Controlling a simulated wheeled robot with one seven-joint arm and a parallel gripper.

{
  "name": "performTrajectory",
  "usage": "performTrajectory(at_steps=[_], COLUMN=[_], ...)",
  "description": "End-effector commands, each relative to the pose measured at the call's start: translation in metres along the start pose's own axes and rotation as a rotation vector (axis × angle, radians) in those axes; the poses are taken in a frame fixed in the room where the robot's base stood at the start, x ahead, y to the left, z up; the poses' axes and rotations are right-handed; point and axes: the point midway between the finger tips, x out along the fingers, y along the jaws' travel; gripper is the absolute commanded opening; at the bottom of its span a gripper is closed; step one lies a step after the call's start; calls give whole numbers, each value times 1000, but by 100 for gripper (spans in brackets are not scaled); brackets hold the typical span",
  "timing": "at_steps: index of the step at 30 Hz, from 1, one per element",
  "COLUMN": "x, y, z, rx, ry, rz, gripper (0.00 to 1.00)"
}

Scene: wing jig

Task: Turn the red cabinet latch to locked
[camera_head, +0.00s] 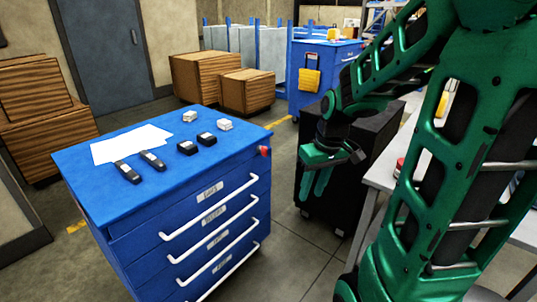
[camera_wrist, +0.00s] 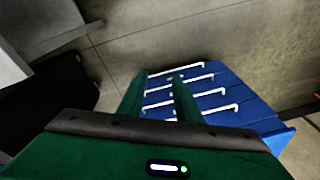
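The red latch (camera_head: 264,151) is a small piece at the upper right corner of the blue drawer cabinet (camera_head: 130,215). Its exact angle is too small to tell. My gripper (camera_head: 315,184) hangs in the air to the right of the latch, fingers pointing down, apart from it. In the wrist view my gripper (camera_wrist: 160,82) is open, with an empty gap between its two green fingers. Beyond them is the blue cabinet (camera_wrist: 228,90) with its white drawer handles. I cannot make out the latch in the wrist view.
White sheets (camera_head: 130,144) and several small black and grey items lie on the cabinet top. A dark cabinet (camera_head: 315,150) stands behind my gripper, with a white table (camera_head: 385,172) to its right. Open floor (camera_head: 293,235) lies between the blue cabinet and my arm.

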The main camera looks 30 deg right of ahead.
Motion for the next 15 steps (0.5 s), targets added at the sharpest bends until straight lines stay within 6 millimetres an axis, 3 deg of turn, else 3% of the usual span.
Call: performTrajectory(at_steps=[6, 15], x=[48, 109], y=[3, 5], z=[-78, -170], rx=[-219, -442], ry=[110, 359], rz=[-112, -274], gripper=[31, 31])
